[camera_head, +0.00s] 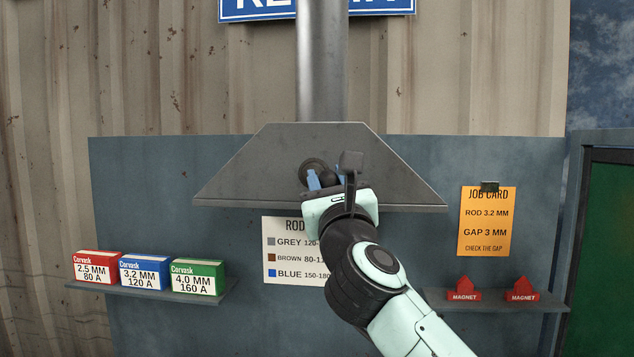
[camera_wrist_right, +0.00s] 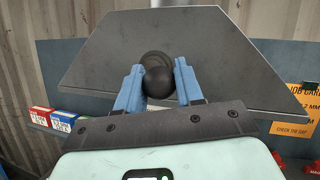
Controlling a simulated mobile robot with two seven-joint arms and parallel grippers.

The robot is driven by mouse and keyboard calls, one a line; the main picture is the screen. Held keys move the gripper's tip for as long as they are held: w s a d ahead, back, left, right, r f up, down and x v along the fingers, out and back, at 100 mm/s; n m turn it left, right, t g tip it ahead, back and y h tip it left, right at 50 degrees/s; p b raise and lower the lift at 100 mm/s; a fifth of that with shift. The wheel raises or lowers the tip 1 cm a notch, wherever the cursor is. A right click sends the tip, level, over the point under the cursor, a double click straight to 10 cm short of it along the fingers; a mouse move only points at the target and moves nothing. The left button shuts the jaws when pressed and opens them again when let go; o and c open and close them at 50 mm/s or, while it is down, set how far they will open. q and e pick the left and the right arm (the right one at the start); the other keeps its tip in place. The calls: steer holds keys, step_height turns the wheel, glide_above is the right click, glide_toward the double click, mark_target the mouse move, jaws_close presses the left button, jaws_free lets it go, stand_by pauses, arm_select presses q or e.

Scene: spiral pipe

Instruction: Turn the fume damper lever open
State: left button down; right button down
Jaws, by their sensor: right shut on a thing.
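The fume damper lever shows as a black ball knob (camera_head: 328,178) in front of a round grey disc (camera_head: 309,167) on the hood's sloped face. The lever's arm is hidden behind the knob and my gripper, so its angle is hard to tell. My right gripper (camera_head: 324,181) is at the knob, its blue fingers on either side. In the right wrist view the ball knob (camera_wrist_right: 158,83) sits between the two blue fingers (camera_wrist_right: 158,72), and the gripper is shut on it. My left gripper is in neither view.
The grey fume hood (camera_head: 254,168) has a wide lower edge, with a vertical pipe (camera_head: 321,60) above. Rod boxes (camera_head: 145,271) stand on a left shelf. Red magnets (camera_head: 464,291) sit on a right shelf. An orange job card (camera_head: 487,222) and a white rod chart (camera_head: 291,250) hang on the panel.

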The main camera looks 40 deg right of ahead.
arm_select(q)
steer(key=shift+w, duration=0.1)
arm_select(e)
steer(key=shift+s+d, duration=0.2)
steer(key=shift+d, duration=0.3)
steer(key=shift+s+d, duration=0.2)
steer(key=shift+d, duration=0.3)
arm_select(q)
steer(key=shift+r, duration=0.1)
arm_select(e)
steer(key=shift+s+d+r, duration=0.1)
steer(key=c, duration=1)
jaws_free()
steer(key=shift+h, duration=0.3)
steer(key=shift+o, duration=1.3)
steer(key=shift+d, duration=0.15)
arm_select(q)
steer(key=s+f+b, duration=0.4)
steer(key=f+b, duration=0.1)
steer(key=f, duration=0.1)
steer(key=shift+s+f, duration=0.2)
arm_select(e)
steer(key=v, duration=1.3)
steer(key=shift+s, duration=0.15)
